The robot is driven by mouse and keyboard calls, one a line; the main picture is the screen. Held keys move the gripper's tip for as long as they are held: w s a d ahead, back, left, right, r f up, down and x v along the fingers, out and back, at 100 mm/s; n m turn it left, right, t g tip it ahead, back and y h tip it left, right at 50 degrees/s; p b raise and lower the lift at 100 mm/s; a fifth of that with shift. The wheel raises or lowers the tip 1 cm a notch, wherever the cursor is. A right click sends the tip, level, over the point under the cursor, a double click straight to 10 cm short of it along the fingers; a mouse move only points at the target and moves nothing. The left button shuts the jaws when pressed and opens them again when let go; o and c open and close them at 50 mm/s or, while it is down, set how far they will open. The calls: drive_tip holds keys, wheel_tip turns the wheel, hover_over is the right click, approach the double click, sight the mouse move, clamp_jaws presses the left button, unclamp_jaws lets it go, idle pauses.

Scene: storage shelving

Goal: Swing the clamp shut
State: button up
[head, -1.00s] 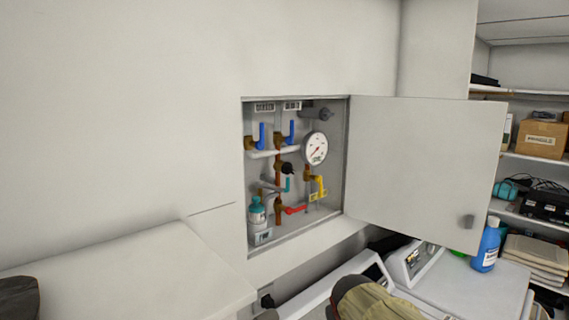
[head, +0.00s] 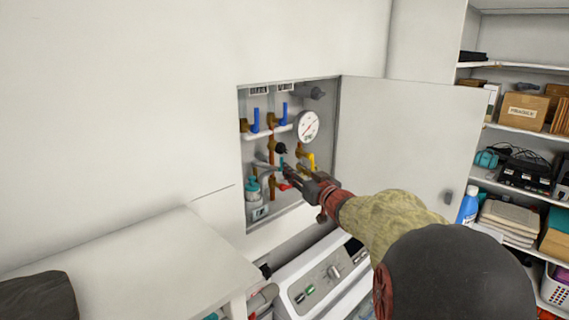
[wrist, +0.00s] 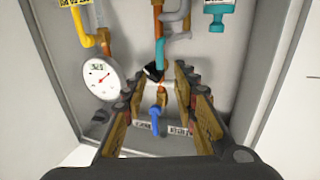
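An open wall cabinet (head: 242,150) holds pipes, valves and a gauge. I cannot tell for sure which part is the clamp. A yellow lever (head: 311,161) is to the right and blue levers (head: 255,120) are higher up. My gripper (head: 288,172) is at the cabinet opening, in front of the lower pipes. In the wrist view its two fingers (wrist: 160,78) are spread with nothing held between them.
The cabinet door (head: 410,140) stands wide open to the right, beside my arm. A white counter (head: 130,265) is at lower left, a machine (head: 320,280) below, and loaded shelves (head: 520,130) at right.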

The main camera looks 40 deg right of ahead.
drive_tip(key=w+d+p, duration=0.1)
drive_tip(key=w, duration=0.5)
drive_tip(key=shift+w, duration=0.3)
drive_tip(key=shift+c, duration=0.9)
clamp_jaws()
